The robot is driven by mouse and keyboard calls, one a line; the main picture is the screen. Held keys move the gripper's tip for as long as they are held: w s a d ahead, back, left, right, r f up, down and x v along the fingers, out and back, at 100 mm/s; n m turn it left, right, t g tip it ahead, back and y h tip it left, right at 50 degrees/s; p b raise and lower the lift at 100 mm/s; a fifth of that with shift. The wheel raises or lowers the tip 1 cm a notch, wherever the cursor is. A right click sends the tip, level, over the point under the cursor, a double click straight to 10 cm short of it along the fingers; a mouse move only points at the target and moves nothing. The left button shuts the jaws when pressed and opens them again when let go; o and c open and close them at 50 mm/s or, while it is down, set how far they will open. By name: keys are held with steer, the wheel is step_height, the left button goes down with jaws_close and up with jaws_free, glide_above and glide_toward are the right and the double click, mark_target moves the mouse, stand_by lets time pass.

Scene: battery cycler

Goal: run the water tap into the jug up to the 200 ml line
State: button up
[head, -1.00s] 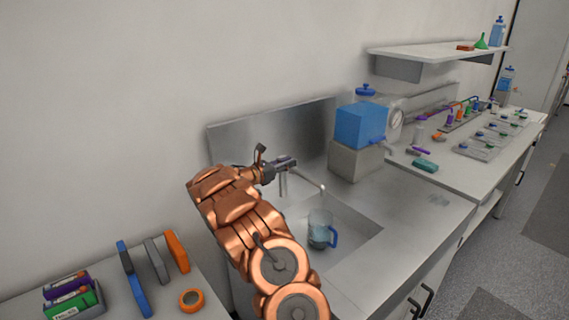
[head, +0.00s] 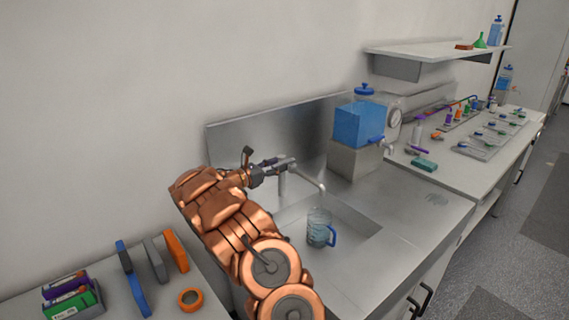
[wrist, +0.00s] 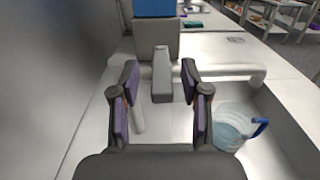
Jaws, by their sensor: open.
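The clear jug (head: 318,228) with a blue handle stands upright in the sink under the end of the tap spout (head: 312,184). It holds some bluish water, but I cannot read its lines or the exact level. In the wrist view the jug (wrist: 236,126) is to the right of my gripper. My gripper (head: 280,165) is at the tap's top. In the wrist view its fingers (wrist: 160,88) are open on either side of the grey tap lever (wrist: 162,72), with gaps showing. I cannot make out a water stream.
A blue water tank (head: 359,123) with its own spigot stands on a grey block behind the sink. The steel backsplash (head: 240,135) is close behind my gripper. Coloured tools and an orange tape roll (head: 190,299) lie on the left bench.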

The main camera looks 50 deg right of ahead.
steer(key=v, duration=0.7)
steer(key=shift+a, duration=0.4)
steer(key=shift+w, duration=0.1)
